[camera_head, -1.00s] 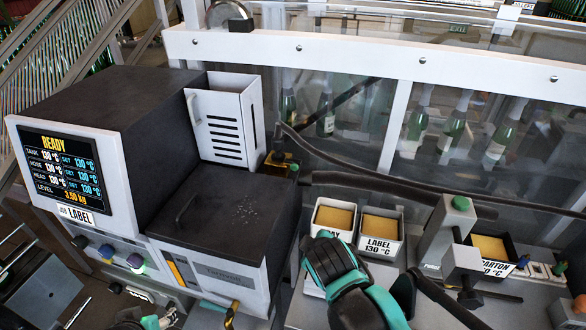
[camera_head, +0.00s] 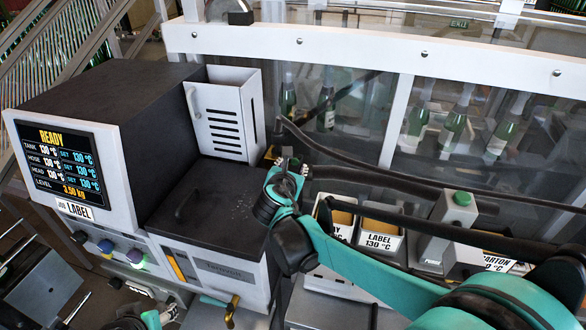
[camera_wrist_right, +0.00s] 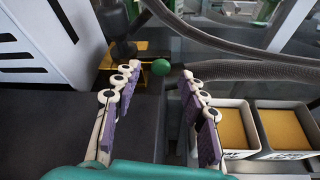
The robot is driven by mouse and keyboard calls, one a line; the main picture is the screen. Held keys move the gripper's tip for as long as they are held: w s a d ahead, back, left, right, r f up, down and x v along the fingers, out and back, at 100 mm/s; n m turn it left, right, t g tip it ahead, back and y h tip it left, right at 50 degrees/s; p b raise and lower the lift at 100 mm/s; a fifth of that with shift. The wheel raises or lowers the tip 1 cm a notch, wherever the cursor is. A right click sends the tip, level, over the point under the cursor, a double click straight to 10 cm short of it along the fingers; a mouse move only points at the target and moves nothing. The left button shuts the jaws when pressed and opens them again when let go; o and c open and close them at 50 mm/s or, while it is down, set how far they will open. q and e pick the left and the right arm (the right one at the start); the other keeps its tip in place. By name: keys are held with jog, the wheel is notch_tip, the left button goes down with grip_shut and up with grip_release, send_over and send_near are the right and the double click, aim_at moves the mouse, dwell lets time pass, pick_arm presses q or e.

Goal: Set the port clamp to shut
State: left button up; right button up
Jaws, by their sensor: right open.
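The fitting that looks like the port clamp is a yellow metal bracket (camera_wrist_right: 133,49) with a dark post and a round green knob (camera_wrist_right: 160,67), at the rear right corner of the dark melter (camera_head: 215,205). My right gripper (camera_head: 287,162) is over it in the head view and hides most of it. In the right wrist view the right gripper (camera_wrist_right: 159,76) is open, with purple-padded fingers either side of the line to the knob. The knob lies just beyond the fingertips, not visibly touched. Only part of my left gripper (camera_head: 148,320) shows at the bottom edge; its jaws are unclear.
Dark hoses (camera_head: 400,190) run right from beside the fitting. A white slotted box (camera_head: 228,115) stands left of it. Glue-filled bins, one marked LABEL (camera_head: 380,241), stand to the right, partly under my right arm. A clear guard with bottles is behind.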

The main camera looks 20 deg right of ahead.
jog(key=shift+w+d+f, duration=0.25)
jog(key=shift+w+d, duration=0.1)
jog(key=shift+w, duration=0.2)
grip_shut()
jog(key=w+a, duration=0.2)
jog(key=a, duration=0.2)
jog(key=shift+w+a, duration=0.1)
jog(key=shift+w, duration=0.3)
jog(key=shift+s+r, duration=0.1)
grip_release()
